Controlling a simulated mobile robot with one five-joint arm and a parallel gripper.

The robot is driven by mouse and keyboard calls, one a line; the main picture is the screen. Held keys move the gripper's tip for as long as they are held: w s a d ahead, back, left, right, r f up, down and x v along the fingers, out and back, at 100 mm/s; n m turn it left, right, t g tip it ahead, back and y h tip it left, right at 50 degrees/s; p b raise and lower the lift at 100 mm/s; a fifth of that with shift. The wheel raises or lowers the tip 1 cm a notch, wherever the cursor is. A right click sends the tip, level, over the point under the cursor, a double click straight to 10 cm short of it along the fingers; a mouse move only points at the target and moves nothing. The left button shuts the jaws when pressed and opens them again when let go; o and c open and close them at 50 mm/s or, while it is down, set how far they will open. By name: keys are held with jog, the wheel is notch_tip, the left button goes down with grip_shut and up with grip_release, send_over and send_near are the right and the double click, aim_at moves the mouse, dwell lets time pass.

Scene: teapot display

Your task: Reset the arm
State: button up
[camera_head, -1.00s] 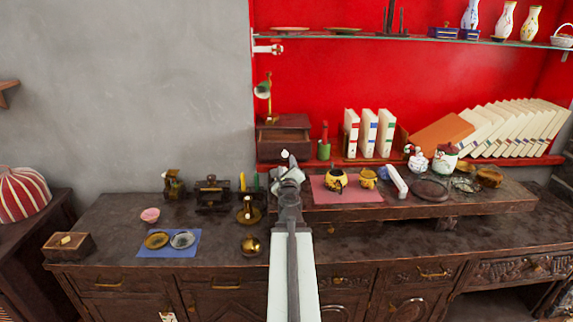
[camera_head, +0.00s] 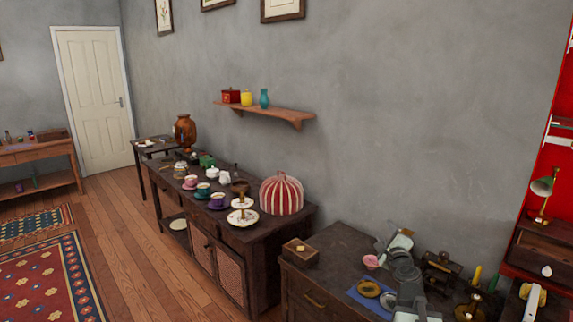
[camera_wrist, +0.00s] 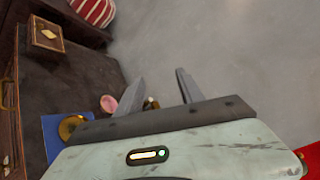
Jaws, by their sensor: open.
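My gripper (camera_head: 398,240) is at the lower right of the head view, above the dark cabinet (camera_head: 335,243). In the wrist view its two fingers (camera_wrist: 158,88) stand apart, and I see nothing held between them. A pink bowl (camera_head: 371,262) sits on the cabinet just left of the gripper; it also shows beside the left finger in the wrist view (camera_wrist: 108,103). A blue mat (camera_head: 357,293) with a brass dish (camera_head: 369,288) lies below. My arm hides part of the cabinet top.
A small wooden box (camera_head: 300,251) sits at the cabinet's left end. A second sideboard to the left holds cups and a red-striped tea cosy (camera_head: 281,194). A wall shelf (camera_head: 270,113) hangs above it. Wooden floor (camera_head: 150,262) lies open at left, beside a patterned rug (camera_head: 45,280).

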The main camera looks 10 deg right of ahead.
jog(key=a+f+n+g+y+p, duration=0.3)
jog(key=a+n, duration=0.4)
jog(key=a, duration=0.8)
jog(key=a+f+n+g+y+p, duration=0.1)
jog(key=a+f+n+g+y, duration=0.15)
jog(key=a+n+y, duration=0.85)
jog(key=s+a+f+n+g+h, duration=0.4)
jog(key=s+a+f+g+h, duration=0.35)
jog(key=s+f, duration=0.2)
jog(key=s+d+f+n+g+h, duration=0.2)
jog(key=s+d+n+g+h, duration=0.1)
jog(key=s+d, duration=0.4)
jog(key=s, duration=0.3)
jog(key=shift+f+n+g, duration=0.2)
jog(key=shift+n+g, duration=0.1)
jog(key=shift+g, duration=0.1)
jog(key=shift+w, duration=0.1)
jog(key=shift+c, duration=1)
